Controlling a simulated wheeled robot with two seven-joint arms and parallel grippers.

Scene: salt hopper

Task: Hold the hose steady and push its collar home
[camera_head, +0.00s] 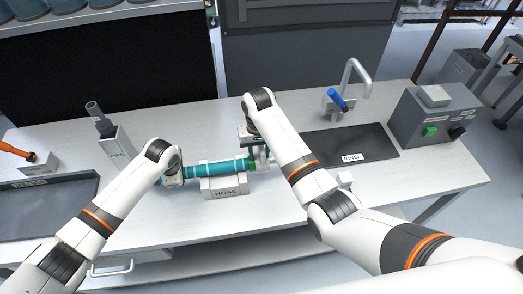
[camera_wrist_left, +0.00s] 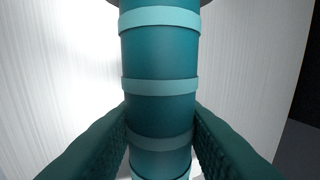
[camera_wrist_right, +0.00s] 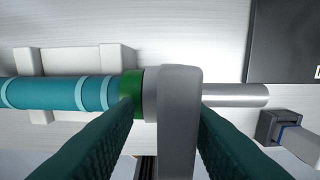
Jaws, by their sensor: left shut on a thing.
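The teal hose (camera_head: 215,169), with lighter bands, lies level in a grey cradle (camera_head: 224,187) labelled HOSE. My left gripper (camera_head: 178,175) is shut on the hose near its left end; in the left wrist view both fingers touch the hose (camera_wrist_left: 160,105). In the right wrist view a green ring (camera_wrist_right: 131,92) and a light grey ring (camera_wrist_right: 150,95) sit at the hose's end. Beside them is a tall grey block (camera_wrist_right: 179,125), with a silver pipe (camera_wrist_right: 235,95) beyond. My right gripper (camera_wrist_right: 165,118) is open, its fingers either side of the block, with a gap on the left.
A dark mat (camera_head: 350,147) labelled RINSE lies to the right, with a tap (camera_head: 352,78) behind it. A grey control box (camera_head: 433,117) with a green button stands at the right end. A grey labelled block (camera_head: 116,150) stands left. Clear bench lies in front of the cradle.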

